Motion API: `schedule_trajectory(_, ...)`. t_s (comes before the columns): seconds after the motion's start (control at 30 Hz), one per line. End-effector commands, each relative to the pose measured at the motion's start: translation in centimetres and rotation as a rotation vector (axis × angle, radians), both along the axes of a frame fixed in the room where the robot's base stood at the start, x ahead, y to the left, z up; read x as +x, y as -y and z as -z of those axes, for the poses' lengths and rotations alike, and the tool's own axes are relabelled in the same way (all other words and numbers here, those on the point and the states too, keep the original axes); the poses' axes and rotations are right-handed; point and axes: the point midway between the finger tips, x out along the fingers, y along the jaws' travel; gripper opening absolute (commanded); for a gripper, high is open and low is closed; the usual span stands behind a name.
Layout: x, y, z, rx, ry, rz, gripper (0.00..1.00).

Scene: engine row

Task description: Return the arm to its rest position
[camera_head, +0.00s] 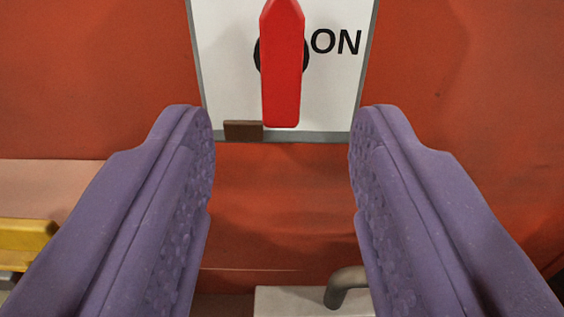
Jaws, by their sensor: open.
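My gripper (281,140) shows as two purple fingers, spread wide apart with nothing between them. A red lever (282,85) stands upright in the picture, in front of a white panel (225,60) on a red wall. Its top end runs to the upper edge of the view. The word "ON" is printed to the right of the lever. The lever lies above and between the fingertips in the picture, and neither finger touches it. The rest of my arm is out of view.
A small brown block (243,131) is at the panel's lower edge. A yellow part (25,238) is at the left edge. A pale box (285,301) and a grey curved pipe (343,285) are at the bottom. The red wall (285,200) below the panel is bare.

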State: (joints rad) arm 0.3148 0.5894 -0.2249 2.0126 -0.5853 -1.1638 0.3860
Motion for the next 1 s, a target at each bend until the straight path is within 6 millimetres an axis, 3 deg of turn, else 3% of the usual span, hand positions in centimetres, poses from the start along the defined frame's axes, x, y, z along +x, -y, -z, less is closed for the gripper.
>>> schedule_trajectory(0.47, -0.4, 0.0, -0.1, -0.002, 0.001, 0.0, 0.47)
schedule_trajectory(0.57, 0.3, -0.2, -1.8, -0.021, 0.004, 0.016, 0.47)
schedule_trajectory(0.67, 1.7, -0.8, -6.8, -0.063, 0.005, 0.069, 0.47)
schedule_trajectory(0.77, 2.6, -2.3, -14.9, -0.096, -0.002, 0.144, 0.47)
schedule_trajectory(0.8, 2.4, -3.3, -18.6, -0.099, -0.009, 0.173, 0.47)
schedule_trajectory(0.87, 1.4, -5.1, -23.8, -0.091, -0.027, 0.203, 0.47)
schedule_trajectory(0.9, 0.2, -6.4, -27.1, -0.079, -0.042, 0.215, 0.47)
schedule_trajectory(1.0, -3.8, -10.4, -34.2, -0.042, -0.088, 0.205, 0.47)
